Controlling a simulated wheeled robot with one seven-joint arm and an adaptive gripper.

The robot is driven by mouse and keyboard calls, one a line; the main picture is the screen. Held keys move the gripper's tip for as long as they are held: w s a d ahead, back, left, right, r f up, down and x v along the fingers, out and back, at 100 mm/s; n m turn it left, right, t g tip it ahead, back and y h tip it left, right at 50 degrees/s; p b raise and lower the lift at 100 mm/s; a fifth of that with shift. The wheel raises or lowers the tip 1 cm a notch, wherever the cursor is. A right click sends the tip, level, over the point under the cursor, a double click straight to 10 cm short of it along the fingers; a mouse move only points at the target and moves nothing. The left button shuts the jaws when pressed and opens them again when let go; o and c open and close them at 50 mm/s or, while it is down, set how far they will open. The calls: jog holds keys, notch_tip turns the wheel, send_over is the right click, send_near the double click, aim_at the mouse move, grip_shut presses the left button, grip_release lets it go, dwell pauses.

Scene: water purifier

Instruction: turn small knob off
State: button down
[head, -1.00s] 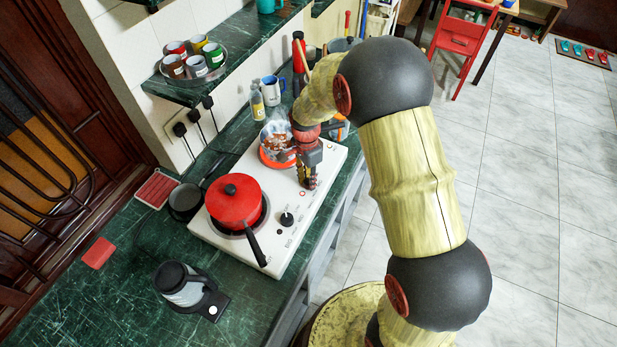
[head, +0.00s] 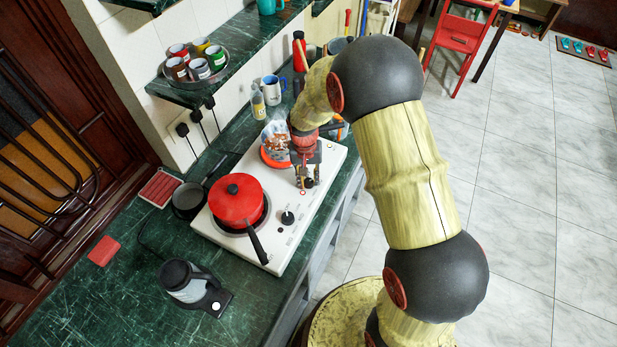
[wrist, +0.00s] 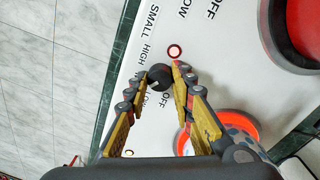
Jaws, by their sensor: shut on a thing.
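The small knob (wrist: 159,77) is a dark round dial on the white stove top, beside the printed words SMALL, HIGH, LOW and OFF. My gripper (wrist: 160,75) has its yellow-and-grey fingers on both sides of the knob, shut on it. In the head view my gripper (head: 308,183) points down at the right part of the white stove (head: 283,248), and the fingers partly hide the knob. I cannot tell which setting the knob's mark points to. A red ring light (wrist: 175,51) shows just beyond the fingertips.
A red pot (head: 236,198) with a dark handle sits on the big burner, near the big knob (head: 288,217).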

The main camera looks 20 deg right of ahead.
jog(key=n+p, duration=0.1)
jog(key=n, duration=0.6)
jog(key=shift+r+p, duration=0.15)
jog(key=shift+p, duration=0.2)
jog(key=n+p, duration=0.1)
jog(key=n, duration=0.3)
jog(key=shift+n+t, duration=0.3)
jog(key=shift+n, duration=0.1)
jog(key=shift+n+p, duration=0.4)
jog(key=shift+n, duration=1.3)
jog(key=c, duration=1.5)
grip_release()
